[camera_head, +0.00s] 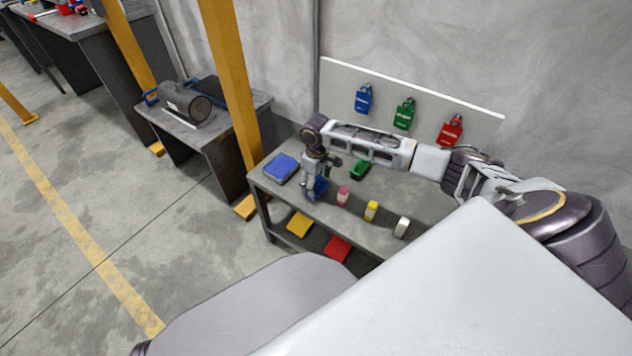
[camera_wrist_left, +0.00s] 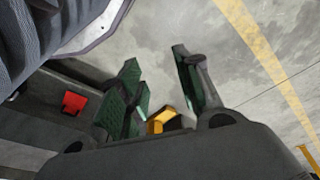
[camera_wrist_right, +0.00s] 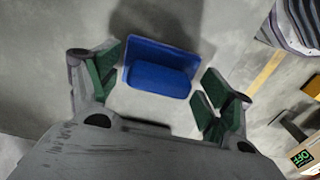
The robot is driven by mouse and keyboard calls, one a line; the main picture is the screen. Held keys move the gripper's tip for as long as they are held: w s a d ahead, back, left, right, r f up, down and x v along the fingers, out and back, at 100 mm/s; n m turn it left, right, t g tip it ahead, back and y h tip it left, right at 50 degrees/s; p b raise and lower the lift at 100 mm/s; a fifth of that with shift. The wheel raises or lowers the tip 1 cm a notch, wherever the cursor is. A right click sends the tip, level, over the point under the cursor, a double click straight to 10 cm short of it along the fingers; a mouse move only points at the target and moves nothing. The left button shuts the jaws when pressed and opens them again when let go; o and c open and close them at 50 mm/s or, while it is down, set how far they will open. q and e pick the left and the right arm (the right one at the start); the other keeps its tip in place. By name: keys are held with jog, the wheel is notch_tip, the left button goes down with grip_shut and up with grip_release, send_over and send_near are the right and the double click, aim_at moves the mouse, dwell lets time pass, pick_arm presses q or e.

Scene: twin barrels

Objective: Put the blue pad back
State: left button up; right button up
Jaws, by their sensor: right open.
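A flat blue square pad (camera_head: 281,167) lies on the far left of the grey workbench top. In the right wrist view this blue piece (camera_wrist_right: 160,72) sits between the two open fingers (camera_wrist_right: 163,62), with a small gap at each side.
A green piece (camera_head: 360,169) and red, yellow (camera_head: 371,210) and white (camera_head: 402,227) small items stand on the bench. A yellow pad (camera_head: 299,223) and a red pad (camera_head: 337,248) lie on the lower shelf. A white board (camera_head: 385,90) with coloured locks stands behind. A yellow post (camera_head: 232,85) rises at left.

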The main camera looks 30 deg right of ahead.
jog(key=shift+r, duration=0.55)
notch_tip(320, 180, up, 7)
jog(key=shift+f+p, duration=0.15)
jog(key=shift+p, duration=1.05)
pick_arm(q)
notch_tip(320, 180, down, 8)
jog(key=s+a+p, duration=0.1)
jog(key=shift+a+r, duration=0.2)
jog(key=shift+a, duration=0.1)
pick_arm(e)
jog(key=shift+r, duration=2.05)
pick_arm(q)
jog(key=shift+s, duration=0.1)
pick_arm(e)
jog(key=s+a+f+t+y, duration=0.1)
jog(key=s+a+f, duration=0.2)
jog(key=a+f, duration=0.4)
jog(key=s+a+f+t+y, duration=0.1)
jog(key=s+a+f, duration=0.4)
jog(key=a, duration=0.5)
pick_arm(q)
jog(key=shift+s, duration=0.1)
pick_arm(e)
jog(key=s+d+f+m+h, duration=0.1)
jog(key=s+d+f+m, duration=0.1)
jog(key=s+f, duration=1.5)
jog(key=shift+s+d+f, duration=0.2)
jog(key=shift+f, duration=0.55)
